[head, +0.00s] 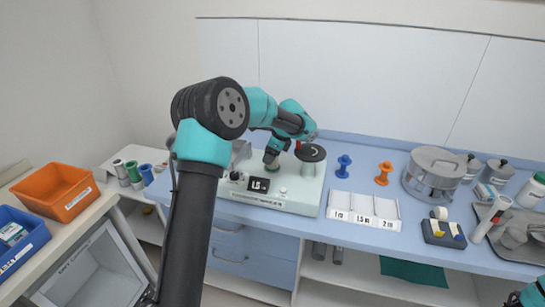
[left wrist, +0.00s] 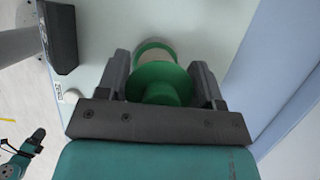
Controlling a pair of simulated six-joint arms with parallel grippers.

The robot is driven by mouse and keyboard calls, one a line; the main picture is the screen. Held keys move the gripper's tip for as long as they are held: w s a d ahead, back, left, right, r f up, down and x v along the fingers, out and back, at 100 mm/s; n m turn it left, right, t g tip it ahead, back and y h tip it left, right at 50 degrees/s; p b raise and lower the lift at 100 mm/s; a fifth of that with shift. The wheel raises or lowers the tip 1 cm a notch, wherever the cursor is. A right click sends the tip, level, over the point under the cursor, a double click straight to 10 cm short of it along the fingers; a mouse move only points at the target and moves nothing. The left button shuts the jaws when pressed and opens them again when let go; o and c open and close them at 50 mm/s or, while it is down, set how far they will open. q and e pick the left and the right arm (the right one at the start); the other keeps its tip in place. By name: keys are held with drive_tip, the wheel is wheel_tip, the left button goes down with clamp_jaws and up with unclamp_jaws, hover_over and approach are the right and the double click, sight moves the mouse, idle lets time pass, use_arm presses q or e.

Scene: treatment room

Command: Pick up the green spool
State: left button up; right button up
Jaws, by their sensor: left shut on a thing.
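The green spool (left wrist: 160,76) sits between the two fingers of my left gripper (left wrist: 162,85) in the left wrist view. It has green flanges and a pale core. In the head view my left gripper (head: 271,157) reaches down over the white machine (head: 306,193), with a small green part of the spool (head: 273,168) showing beneath it. My left gripper is shut on the spool. I cannot tell whether the spool still touches the machine top. Only a teal piece of my right arm shows at the lower right corner; its gripper is not clearly visible.
The machine has a display (head: 259,185) and a dark round disc (head: 311,152). A blue spool (head: 343,167) and an orange spool (head: 383,173) stand behind a white labelled tray (head: 363,221). A metal drum (head: 433,174) stands farther right. Orange (head: 56,190) and blue bins are at left.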

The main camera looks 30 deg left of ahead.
use_arm(q)
drive_tip(key=shift+c, duration=0.9)
wheel_tip(320, 180, up, 10)
idle(0.5)
